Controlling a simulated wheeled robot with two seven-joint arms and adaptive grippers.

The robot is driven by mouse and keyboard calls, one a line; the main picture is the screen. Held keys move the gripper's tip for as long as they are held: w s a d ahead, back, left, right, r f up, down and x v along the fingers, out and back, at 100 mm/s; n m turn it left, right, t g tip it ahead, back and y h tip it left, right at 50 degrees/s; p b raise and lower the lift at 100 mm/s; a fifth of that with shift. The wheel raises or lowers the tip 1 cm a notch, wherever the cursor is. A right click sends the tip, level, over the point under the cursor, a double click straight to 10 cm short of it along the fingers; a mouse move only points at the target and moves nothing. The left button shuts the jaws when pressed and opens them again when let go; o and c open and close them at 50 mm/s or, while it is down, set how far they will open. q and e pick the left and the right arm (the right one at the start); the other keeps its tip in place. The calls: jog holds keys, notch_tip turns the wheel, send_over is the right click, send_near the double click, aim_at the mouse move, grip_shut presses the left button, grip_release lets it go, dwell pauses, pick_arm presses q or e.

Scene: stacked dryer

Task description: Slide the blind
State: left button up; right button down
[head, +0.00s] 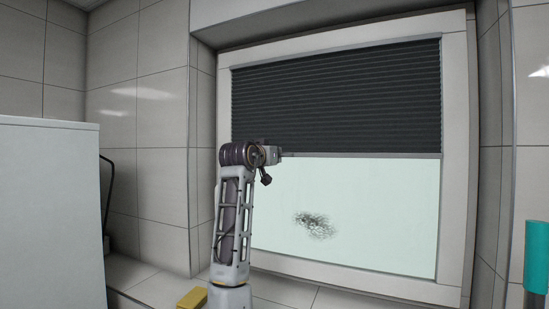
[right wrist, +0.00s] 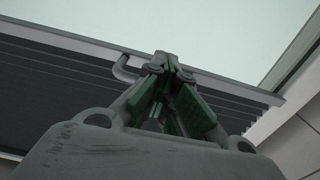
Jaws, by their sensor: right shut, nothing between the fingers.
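The dark pleated blind (head: 335,98) covers about the upper half of the window. Its pale bottom rail (head: 370,155) runs level across the pane. In the right wrist view the blind (right wrist: 60,85) and its rail (right wrist: 235,85) lie behind the fingers, with a small bent handle (right wrist: 124,68) on the rail. My right gripper (head: 280,156) is at rail height near the blind's left part. In the right wrist view its fingertips (right wrist: 168,62) are together and empty, beside the handle and overlapping the rail. I cannot tell whether they touch it. My left gripper is out of view.
The window frame (head: 455,150) surrounds the pale pane, which has a dark smudge (head: 315,225). A white cabinet (head: 50,215) stands at left. A yellow block (head: 191,298) lies on the ledge. A teal cylinder (head: 537,257) is at right.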

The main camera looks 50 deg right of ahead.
jog(key=c, duration=1.3)
grip_release()
jog(key=shift+r, duration=0.1)
jog(key=o, duration=0.9)
jog(key=shift+s, duration=0.1)
jog(key=shift+o, duration=0.2)
jog(key=shift+a, duration=0.15)
